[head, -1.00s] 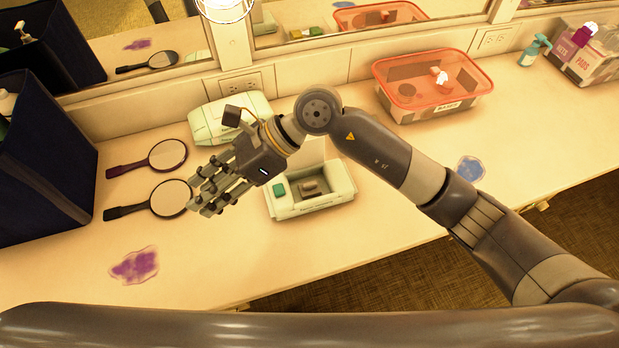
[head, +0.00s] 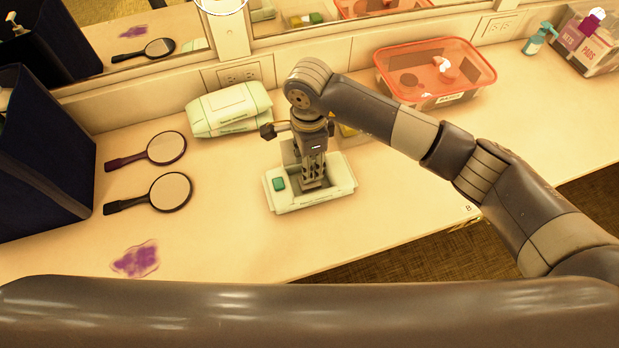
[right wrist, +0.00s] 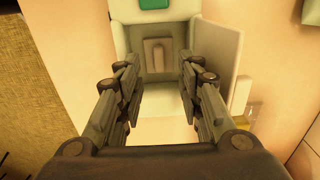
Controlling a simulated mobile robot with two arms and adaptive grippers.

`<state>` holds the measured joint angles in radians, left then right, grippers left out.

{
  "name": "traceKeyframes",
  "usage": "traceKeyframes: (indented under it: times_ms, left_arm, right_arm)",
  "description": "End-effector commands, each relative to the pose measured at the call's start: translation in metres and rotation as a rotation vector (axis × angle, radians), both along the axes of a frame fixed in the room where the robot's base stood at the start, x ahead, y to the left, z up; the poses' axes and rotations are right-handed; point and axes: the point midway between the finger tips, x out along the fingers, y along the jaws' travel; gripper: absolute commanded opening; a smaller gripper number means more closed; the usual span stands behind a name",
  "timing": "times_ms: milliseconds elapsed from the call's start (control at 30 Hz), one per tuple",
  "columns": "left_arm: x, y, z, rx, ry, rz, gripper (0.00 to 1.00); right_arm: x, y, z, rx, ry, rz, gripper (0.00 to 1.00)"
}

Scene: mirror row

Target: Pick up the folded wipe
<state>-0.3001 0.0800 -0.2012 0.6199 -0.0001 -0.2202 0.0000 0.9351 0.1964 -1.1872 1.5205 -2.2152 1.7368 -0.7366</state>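The folded wipe (right wrist: 157,53) is a small beige-grey piece inside the open wipe tub in the right wrist view. The pale tub (head: 330,196) stands on the counter and has a green tab (head: 279,184); its raised lid (right wrist: 222,50) shows in the wrist view. My right gripper (head: 312,180) points down over the tub and hides the wipe in the head view. My left gripper is not in view.
A closed wipe pack (head: 229,109) lies behind the tub. Two hand mirrors (head: 171,192) and a purple stain (head: 136,259) are to the left, by a dark blue bin (head: 40,160). An orange-rimmed container (head: 435,72) stands back right. The counter (head: 400,200) is clear right of the tub.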

Motion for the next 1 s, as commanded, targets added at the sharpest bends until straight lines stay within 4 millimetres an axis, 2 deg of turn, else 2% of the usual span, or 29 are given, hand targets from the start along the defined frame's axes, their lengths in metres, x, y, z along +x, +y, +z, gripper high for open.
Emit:
traceKeyframes:
  times_ms: [200,333,633,667,800,1000]
  left_arm:
    - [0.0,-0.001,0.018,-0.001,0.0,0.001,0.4]
    - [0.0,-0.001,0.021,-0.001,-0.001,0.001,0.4]
    - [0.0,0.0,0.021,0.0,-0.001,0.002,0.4]
    - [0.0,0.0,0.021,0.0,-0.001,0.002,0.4]
    - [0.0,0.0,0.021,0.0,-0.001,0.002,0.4]
    - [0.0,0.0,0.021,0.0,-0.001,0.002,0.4]
  right_arm:
    - [-0.001,-0.005,-0.025,0.0,0.006,-0.003,0.34]
    - [0.0,-0.005,-0.042,0.001,0.003,-0.002,0.34]
    - [0.001,-0.005,-0.05,0.002,0.001,-0.001,0.34]
    - [0.001,-0.005,-0.05,0.002,0.001,-0.001,0.3]
    - [0.001,-0.005,-0.05,0.002,0.001,-0.001,0.0]
    - [0.001,-0.005,-0.049,0.002,0.001,-0.001,0.0]
